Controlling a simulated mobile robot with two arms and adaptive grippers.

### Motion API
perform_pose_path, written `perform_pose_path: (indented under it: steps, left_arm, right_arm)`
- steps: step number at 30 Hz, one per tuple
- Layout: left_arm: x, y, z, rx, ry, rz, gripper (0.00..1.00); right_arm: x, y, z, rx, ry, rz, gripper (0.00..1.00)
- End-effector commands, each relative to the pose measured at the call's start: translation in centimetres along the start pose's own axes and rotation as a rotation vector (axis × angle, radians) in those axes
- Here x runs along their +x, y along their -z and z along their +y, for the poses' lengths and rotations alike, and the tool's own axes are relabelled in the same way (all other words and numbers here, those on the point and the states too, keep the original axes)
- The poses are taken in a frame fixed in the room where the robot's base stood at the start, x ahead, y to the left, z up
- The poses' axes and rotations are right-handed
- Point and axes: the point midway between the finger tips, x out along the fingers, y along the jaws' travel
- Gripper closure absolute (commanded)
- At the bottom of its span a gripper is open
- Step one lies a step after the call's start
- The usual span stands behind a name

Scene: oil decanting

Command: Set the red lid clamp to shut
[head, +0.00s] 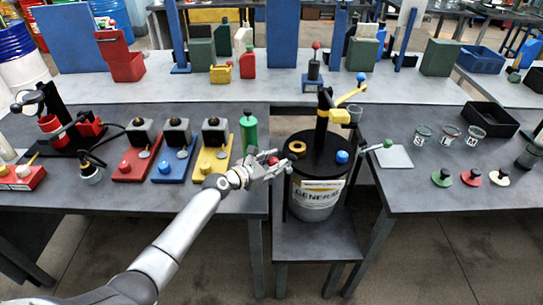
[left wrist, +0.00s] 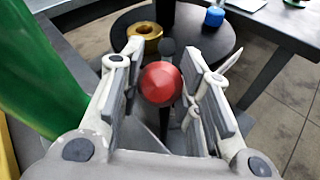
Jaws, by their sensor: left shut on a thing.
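The red lid clamp (head: 273,160) shows as a red ball knob at the left rim of the drum, which has a black lid (head: 320,165) and a pale body labelled "GENERAL" (head: 316,209). My left gripper (head: 272,170) reaches the knob from the left and is shut on it. In the left wrist view the red knob (left wrist: 160,82) sits between the two finger pads (left wrist: 160,95), with a dark stem behind it. The clamp's lower part is mostly hidden by the fingers. My right gripper is not in view.
A blue knob (head: 342,156) and a green knob (head: 388,143) are at the drum's right side. A green bottle (head: 249,131) stands close to my left gripper.

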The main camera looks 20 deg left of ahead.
Motion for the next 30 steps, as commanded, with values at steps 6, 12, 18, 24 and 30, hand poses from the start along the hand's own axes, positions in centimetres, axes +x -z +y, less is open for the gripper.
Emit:
perform_pose_path:
  steps: [6, 12, 18, 24, 30]
  left_arm:
    - [1.1, -2.8, 0.5, -0.003, -0.010, -0.026, 1.00]
    - [2.5, -3.8, 0.5, -0.002, -0.010, -0.027, 1.00]
    - [3.7, -4.4, 0.5, -0.002, -0.010, -0.028, 1.00]
    - [4.7, -4.8, 0.5, 0.000, -0.009, -0.028, 1.00]
    - [5.2, -5.0, 0.4, -0.001, -0.009, -0.027, 1.00]
  right_arm:
    - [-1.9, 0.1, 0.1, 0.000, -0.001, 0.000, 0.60]
    - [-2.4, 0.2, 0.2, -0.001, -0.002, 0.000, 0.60]
    - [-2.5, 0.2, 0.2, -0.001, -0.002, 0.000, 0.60]
    - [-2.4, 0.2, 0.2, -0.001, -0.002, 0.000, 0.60]
    - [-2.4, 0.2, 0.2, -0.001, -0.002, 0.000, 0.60]
